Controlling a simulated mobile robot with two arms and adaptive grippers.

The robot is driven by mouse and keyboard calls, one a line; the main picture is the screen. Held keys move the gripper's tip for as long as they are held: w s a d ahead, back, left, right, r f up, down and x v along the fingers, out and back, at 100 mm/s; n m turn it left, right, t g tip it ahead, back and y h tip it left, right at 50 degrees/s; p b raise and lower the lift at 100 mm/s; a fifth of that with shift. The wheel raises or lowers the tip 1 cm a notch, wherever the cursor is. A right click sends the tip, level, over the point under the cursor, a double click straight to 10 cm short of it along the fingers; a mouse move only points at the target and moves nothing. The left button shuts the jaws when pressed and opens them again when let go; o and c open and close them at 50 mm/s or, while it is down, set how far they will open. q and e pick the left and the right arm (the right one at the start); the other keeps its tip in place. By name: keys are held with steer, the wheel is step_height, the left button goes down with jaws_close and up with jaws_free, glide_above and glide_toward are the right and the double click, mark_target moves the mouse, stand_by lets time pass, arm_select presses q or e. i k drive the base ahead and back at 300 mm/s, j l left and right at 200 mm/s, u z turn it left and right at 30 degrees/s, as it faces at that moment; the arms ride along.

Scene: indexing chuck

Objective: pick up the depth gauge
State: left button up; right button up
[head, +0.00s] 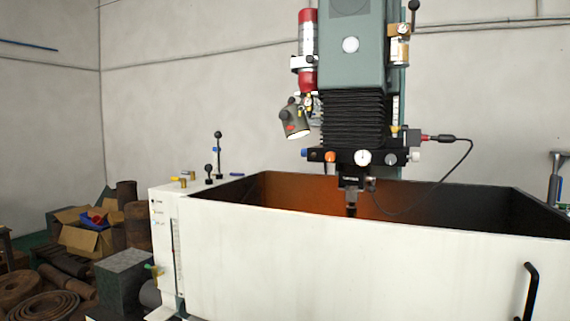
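I cannot make out a loose depth gauge in the head view. A small round white dial (363,157) is on the dark lower block of the machine head; I cannot tell whether it belongs to a depth gauge. The inside floor of the white-walled machine tub is hidden behind its front wall. Neither of my grippers is in view.
The machine's white front wall (350,258) fills the lower middle and right, with a black handle (530,292). The green machine head (352,50) hangs above the tub. Cardboard boxes (85,235) and rusty round parts (50,305) crowd the floor at left.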

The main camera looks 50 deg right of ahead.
mark_target(215, 148)
steer(key=z, duration=1.1)
steer(key=i+j, duration=0.15)
steer(key=j, duration=0.2)
